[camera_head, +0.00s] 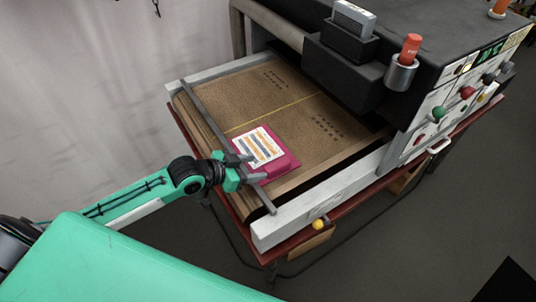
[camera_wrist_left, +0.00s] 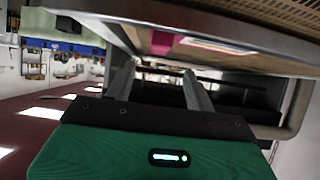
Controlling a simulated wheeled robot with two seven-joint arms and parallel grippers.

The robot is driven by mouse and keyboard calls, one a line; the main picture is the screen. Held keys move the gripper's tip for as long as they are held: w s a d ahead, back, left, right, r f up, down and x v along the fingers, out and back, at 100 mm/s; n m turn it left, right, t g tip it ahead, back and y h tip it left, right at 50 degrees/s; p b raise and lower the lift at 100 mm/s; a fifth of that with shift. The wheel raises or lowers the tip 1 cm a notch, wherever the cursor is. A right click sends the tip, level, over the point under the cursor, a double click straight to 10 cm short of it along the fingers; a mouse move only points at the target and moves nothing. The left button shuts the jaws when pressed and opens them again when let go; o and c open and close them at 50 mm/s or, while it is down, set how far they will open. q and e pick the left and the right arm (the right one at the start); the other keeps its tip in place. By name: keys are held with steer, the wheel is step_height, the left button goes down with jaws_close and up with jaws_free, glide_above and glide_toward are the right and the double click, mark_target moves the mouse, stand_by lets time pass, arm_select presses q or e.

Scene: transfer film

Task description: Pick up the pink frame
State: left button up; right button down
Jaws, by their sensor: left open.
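The pink frame (camera_head: 287,161) lies flat on the brown conveyor belt near its left end, with a white sheet of orange and blue bars on it. In the left wrist view, a sliver of the pink frame (camera_wrist_left: 163,41) shows at the top. My left gripper (camera_head: 249,168) is open at the left edge of the frame, by the grey crossbar. In the wrist view its two fingers (camera_wrist_left: 158,86) have empty space between them. Whether a finger touches the frame or bar cannot be told. My right gripper is not in view.
The grey crossbar (camera_head: 210,120) spans the belt's left end. A pale side rail (camera_head: 330,200) borders the near side of the belt (camera_head: 290,95). A dark machine with a control panel (camera_head: 440,115) stands to the right, holding an orange-red bottle (camera_head: 410,48). The belt beyond the frame is clear.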

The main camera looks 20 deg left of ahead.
mark_target(276, 164)
arm_select(q)
steer(key=x, duration=0.4)
steer(key=shift+w+d+p, duration=0.1)
steer(key=shift+w+p, duration=0.15)
steer(key=shift+p, duration=0.1)
steer(key=shift+w+d+f, duration=0.2)
steer(key=shift+w+d+f+p, duration=0.1)
steer(key=shift+w+d+p, duration=0.1)
steer(key=shift+p, duration=0.1)
steer(key=p+x, duration=0.1)
steer(key=x, duration=0.2)
steer(key=shift+f, duration=0.1)
steer(key=shift+w+d+f+p, duration=0.3)
steer(key=shift+w+d+f, duration=0.05)
steer(key=shift+w+f, duration=0.1)
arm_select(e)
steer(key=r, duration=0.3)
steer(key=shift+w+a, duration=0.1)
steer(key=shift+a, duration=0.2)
arm_select(q)
steer(key=shift+c, duration=0.2)
steer(key=c, duration=1.1)
steer(key=shift+r, duration=0.1)
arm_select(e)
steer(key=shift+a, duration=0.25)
